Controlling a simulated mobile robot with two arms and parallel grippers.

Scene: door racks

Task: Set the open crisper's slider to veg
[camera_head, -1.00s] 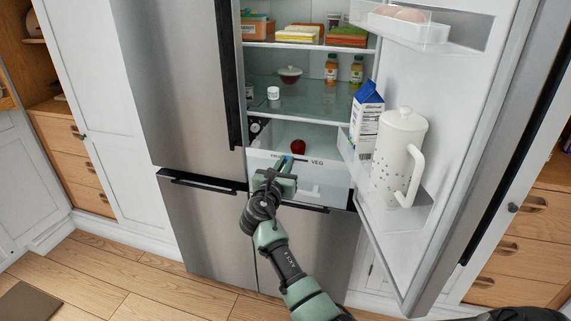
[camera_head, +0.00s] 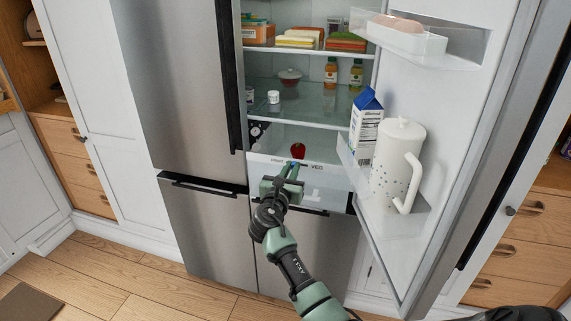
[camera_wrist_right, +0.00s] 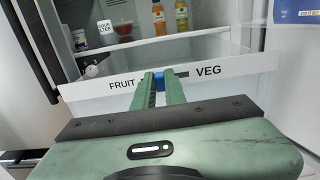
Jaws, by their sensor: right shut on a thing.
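The open crisper (camera_head: 335,183) is a clear drawer low in the fridge, with a white front strip marked FRUIT on the left and VEG on the right. The crisper's front strip (camera_wrist_right: 240,66) also shows in the right wrist view. Its blue slider (camera_wrist_right: 159,79) sits in a dark slot between the two words, with bare slot visible toward VEG. My right gripper (camera_head: 292,170) is at the strip, its green fingers shut on the slider; the fingertips (camera_wrist_right: 159,80) hide part of it. My left gripper is not in view.
A red fruit (camera_head: 298,149) lies in the crisper. The open fridge door (camera_head: 470,130) at right carries a white pitcher (camera_head: 397,165) and a milk carton (camera_head: 365,125) close to the crisper's right side. Shelves with bottles are above.

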